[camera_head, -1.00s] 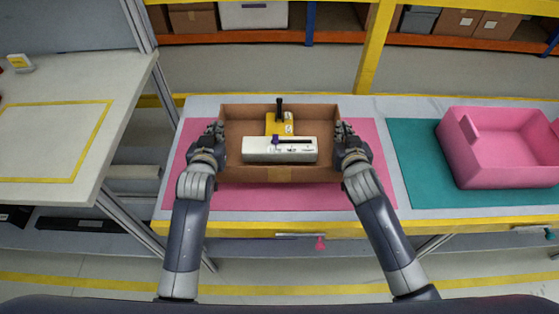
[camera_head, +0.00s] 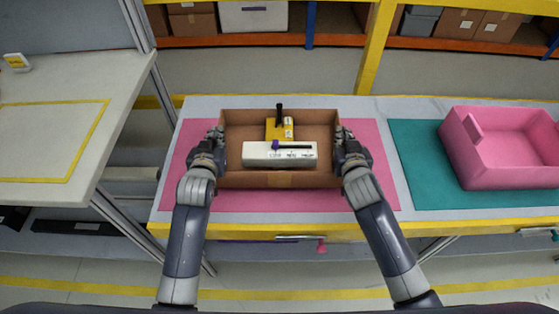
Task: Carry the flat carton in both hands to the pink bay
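The flat carton (camera_head: 280,181) is an open brown box at the centre of the head view, level over the pink bay (camera_head: 290,201), a pink mat on the workbench. Inside it lie a white device (camera_head: 279,155) with a purple spot and a yellow item (camera_head: 274,128) with a black upright part. My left gripper (camera_head: 214,142) is shut on the carton's left wall. My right gripper (camera_head: 344,144) is shut on its right wall. Whether the carton's bottom touches the mat cannot be told.
A teal mat (camera_head: 425,178) with a pink crate (camera_head: 492,166) lies to the right. A pale table (camera_head: 125,80) with a yellow outline stands at the left. The bench's yellow front edge (camera_head: 290,228) runs below the mat. Shelves with boxes stand behind.

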